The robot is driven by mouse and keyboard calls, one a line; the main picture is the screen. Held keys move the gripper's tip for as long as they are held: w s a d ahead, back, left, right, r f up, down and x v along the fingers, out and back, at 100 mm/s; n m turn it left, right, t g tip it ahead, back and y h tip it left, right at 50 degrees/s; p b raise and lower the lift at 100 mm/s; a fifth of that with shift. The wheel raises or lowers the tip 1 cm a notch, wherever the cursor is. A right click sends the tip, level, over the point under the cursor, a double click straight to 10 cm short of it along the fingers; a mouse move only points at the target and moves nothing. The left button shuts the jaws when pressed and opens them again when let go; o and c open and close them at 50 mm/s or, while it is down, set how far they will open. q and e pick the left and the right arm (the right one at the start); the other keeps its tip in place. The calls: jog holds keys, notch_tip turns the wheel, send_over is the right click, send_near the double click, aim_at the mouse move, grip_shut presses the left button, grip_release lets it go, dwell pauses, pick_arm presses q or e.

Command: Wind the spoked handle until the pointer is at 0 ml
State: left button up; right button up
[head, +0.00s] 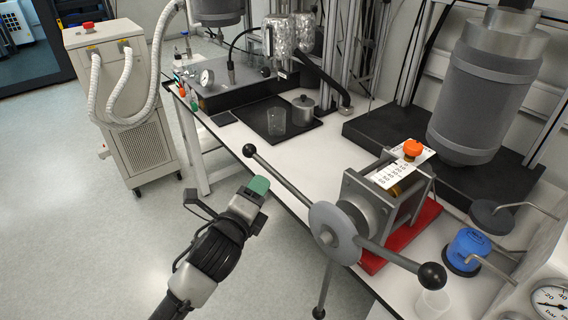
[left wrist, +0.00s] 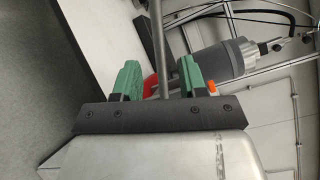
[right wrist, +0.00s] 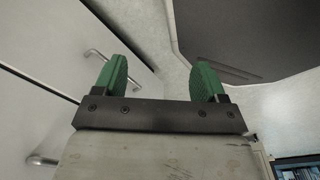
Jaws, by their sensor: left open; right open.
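The spoked handle (head: 333,226) has a grey hub and long metal spokes ending in black balls; one spoke points up-left, one right, one down. It sits on the front of a metal pump block on a red base. My left gripper (head: 258,186) is close to the up-left spoke. In the left wrist view it is open (left wrist: 160,80), with a spoke (left wrist: 159,40) showing between its green fingers. My right gripper (right wrist: 157,80) is open and empty.
The white bench (head: 232,137) carries a black tray (head: 262,122) with a beaker and a metal pot, and a large grey reactor (head: 485,95). White fronts with handles (right wrist: 105,66) face my right gripper.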

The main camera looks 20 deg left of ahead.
aim_at(269, 171)
pick_arm(q)
jog(key=w+p, duration=0.1)
jog(key=w, duration=0.4)
jog(key=shift+w+a, duration=0.1)
jog(key=shift+w, duration=0.05)
jog(key=w, duration=0.1)
jog(key=w+d, duration=0.1)
jog(key=w, duration=0.1)
jog(key=shift+w, duration=0.7)
pick_arm(e)
jog(key=shift+w+a+r, duration=0.1)
jog(key=shift+a+r, duration=0.3)
jog(key=shift+r, duration=0.4)
jog(key=shift+a, duration=0.1)
pick_arm(q)
grip_shut()
pick_arm(e)
jog(key=shift+a, duration=0.6)
